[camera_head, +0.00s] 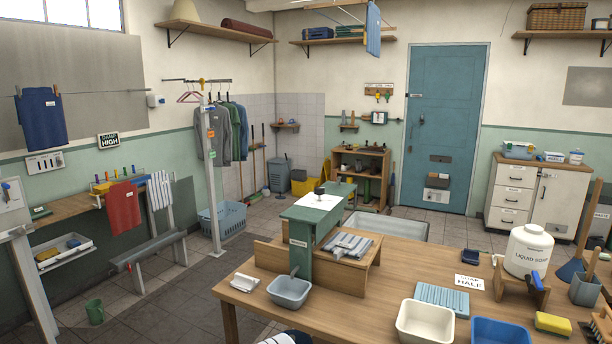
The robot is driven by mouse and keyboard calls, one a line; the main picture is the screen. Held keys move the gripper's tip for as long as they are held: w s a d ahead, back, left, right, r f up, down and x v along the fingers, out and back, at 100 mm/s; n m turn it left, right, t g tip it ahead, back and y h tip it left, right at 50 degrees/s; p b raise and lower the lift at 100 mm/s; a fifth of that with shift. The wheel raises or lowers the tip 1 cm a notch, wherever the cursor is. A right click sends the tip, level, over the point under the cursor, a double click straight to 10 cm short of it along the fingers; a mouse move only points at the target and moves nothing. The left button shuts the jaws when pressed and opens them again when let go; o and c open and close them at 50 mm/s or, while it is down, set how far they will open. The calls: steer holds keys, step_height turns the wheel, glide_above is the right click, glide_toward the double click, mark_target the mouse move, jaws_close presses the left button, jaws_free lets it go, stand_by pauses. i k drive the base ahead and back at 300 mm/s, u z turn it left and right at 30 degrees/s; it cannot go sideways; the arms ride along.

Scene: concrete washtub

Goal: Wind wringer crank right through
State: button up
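The wringer (300,250) is a green upright frame on a wooden base (268,254) at the left part of the wooden table. A black knob (319,189) stands on its top beside a white sheet (317,202). A grey striped cloth or ribbed piece (348,244) lies at its right side. A small grey part sticks out low on its front, above a grey-blue basin (289,291); I cannot tell whether this is the crank. No crank handle shows clearly.
On the table are a cream tub (424,322), a blue tub (499,332), a ribbed blue board (442,297), a yellow sponge (553,323) and a white liquid soap jug (528,250). A grey bench (150,250) stands left. The floor between bench and table is mostly clear.

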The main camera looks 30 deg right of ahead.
mark_target(334, 178)
steer(key=u, duration=0.5)
steer(key=i, duration=1.8)
steer(key=u, duration=0.15)
steer(key=i, duration=1.55)
steer(key=z, duration=0.75)
steer(key=i, duration=0.85)
steer(key=z, duration=0.9)
